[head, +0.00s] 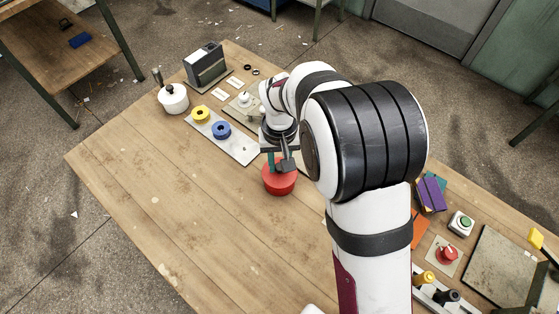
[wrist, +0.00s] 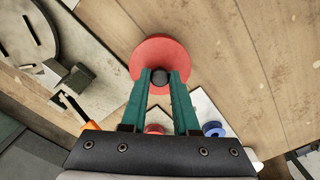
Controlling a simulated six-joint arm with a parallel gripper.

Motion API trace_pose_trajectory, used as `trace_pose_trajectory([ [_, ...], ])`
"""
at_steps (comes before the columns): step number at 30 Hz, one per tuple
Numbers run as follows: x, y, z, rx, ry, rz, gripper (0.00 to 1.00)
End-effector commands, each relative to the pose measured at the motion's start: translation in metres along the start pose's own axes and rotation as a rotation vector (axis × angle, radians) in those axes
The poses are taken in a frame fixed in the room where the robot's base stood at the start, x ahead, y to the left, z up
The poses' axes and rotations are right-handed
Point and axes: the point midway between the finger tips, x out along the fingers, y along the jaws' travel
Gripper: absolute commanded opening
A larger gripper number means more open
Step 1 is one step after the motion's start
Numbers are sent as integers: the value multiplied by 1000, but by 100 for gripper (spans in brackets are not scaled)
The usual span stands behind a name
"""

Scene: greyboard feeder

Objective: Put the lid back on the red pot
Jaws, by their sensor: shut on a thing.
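My gripper (head: 280,167) is in the middle of the table, upright over a red round body. In the wrist view its two green fingers (wrist: 160,78) are shut on the black knob (wrist: 160,77) of the red lid (wrist: 160,48). The lid is seen from above as a full disc and hides what is under it. In the head view the red pot (head: 279,184) shows below the fingertips, with red lid and pot blending together. I cannot tell whether the lid rests on the rim or hangs just above it.
A white pot (head: 173,98) and a grey box (head: 205,66) stand farther back. Buttons and a purple block (head: 432,196) are at right. The table's front left is clear.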

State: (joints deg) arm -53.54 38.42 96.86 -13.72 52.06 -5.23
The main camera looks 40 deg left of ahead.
Motion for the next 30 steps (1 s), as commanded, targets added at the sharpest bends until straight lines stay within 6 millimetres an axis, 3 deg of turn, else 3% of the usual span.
trace_pose_trajectory([
  [4, 0, 0, 0, 0, 0, 0, 0],
  [5, 0, 0, 0, 0, 0, 0, 30],
  [10, 0, 0, 0, 0, 0, 0, 61],
  [17, 0, 0, 0, 0, 0, 0, 64],
  [22, 0, 0, 0, 0, 0, 0, 94],
  [30, -1, 0, 0, 0, 0, 0, 94],
])
